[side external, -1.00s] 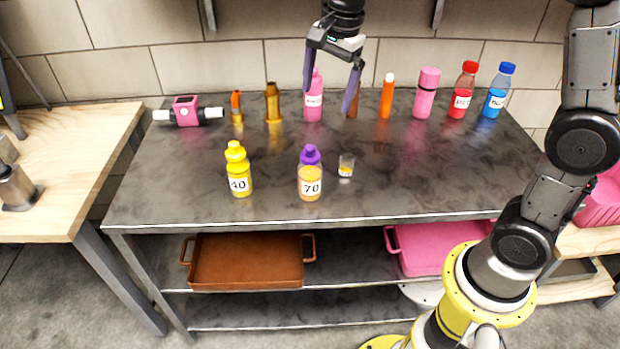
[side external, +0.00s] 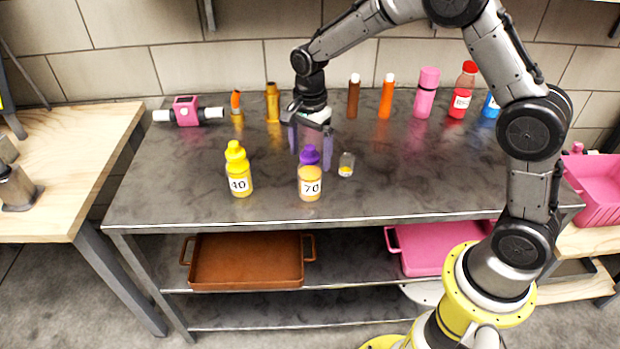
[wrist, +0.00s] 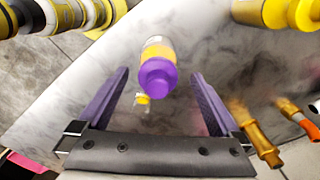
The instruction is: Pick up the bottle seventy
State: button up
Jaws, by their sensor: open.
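The bottle seventy (side external: 310,178) stands upright near the front of the dark metal table, with a purple cap, orange contents and a white label reading 70. In the wrist view its purple cap (wrist: 158,78) shows beyond the fingertips, roughly centred between them. My gripper (side external: 312,158) is open and empty, pointing down just behind the bottle in the side view; its purple fingers also show in the wrist view (wrist: 160,88). I cannot tell the exact gap between fingers and bottle.
A yellow bottle labelled 40 (side external: 238,170) stands left of it. A small clear jar (side external: 346,165) stands close on the right. Brown (side external: 353,97), orange (side external: 386,97) and pink (side external: 426,93) containers line the back. The table's front strip is clear.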

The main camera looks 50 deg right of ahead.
aim_at(310, 169)
jog(key=shift+s+a+f, duration=0.15)
jog(key=shift+f, duration=2.55)
jog(key=shift+r, duration=0.1)
grip_shut()
